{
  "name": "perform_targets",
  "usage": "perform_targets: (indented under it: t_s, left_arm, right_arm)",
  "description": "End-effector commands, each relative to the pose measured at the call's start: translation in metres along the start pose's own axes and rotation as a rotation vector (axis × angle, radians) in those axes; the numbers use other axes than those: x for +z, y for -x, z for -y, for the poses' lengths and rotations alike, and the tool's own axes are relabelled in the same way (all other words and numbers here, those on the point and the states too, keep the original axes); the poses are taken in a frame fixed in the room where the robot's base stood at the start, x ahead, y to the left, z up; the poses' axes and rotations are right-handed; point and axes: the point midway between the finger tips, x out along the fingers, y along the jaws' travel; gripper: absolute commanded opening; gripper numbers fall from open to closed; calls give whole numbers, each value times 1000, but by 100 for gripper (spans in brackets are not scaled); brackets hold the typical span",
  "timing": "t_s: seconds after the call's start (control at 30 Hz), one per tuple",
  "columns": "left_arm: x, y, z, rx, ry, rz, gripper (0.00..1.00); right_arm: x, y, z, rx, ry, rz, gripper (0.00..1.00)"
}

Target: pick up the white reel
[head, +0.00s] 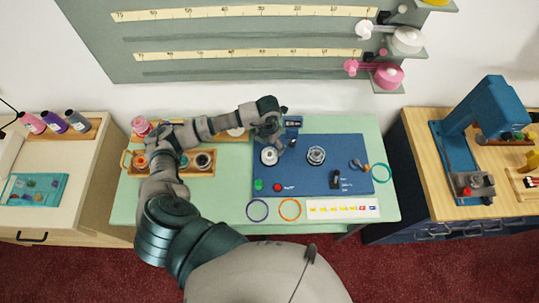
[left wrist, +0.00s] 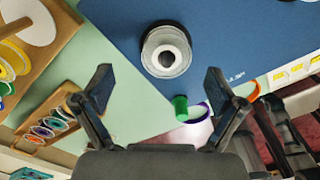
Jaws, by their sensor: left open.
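A white disc that looks like a white reel (head: 235,132) stands in the rear wooden rack, partly hidden by my left arm. A large white disc (left wrist: 28,20) also shows at the top left of the left wrist view. A round white-and-dark piece (head: 268,156) sits on the blue board (head: 345,148); I cannot tell if it is a reel or a hub. It shows dark-centred in the left wrist view (left wrist: 166,50). My left gripper (head: 280,144) is open and empty above the board's left part, its fingers (left wrist: 160,88) apart. My right gripper is out of view.
A front wooden tray (head: 203,174) holds several reels. A green button (head: 258,185) and a red button (head: 277,187) stand on the board. Purple (head: 257,210) and orange (head: 290,210) rings lie at the front. Another white reel (head: 407,40) hangs on the wall panel.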

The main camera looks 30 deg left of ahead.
Motion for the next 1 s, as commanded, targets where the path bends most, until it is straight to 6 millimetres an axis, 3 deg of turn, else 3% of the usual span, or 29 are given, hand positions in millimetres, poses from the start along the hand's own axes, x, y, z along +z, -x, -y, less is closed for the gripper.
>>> perform_targets:
  t_s: [0.3,0.57,0.67,0.83,1.0]
  left_arm:
    - [-6,-44,8,-1,1,-3,95]
    - [-6,-49,8,-1,-1,-1,95]
    - [-6,-49,8,-1,-1,-1,75]
    - [-6,-49,7,-1,-1,-1,33]
    - [-6,-49,7,-1,-1,-1,33]
  right_arm:
    - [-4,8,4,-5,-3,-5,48]
    - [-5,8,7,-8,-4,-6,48]
    - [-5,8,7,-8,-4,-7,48]
    - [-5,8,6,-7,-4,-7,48]
    - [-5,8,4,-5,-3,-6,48]
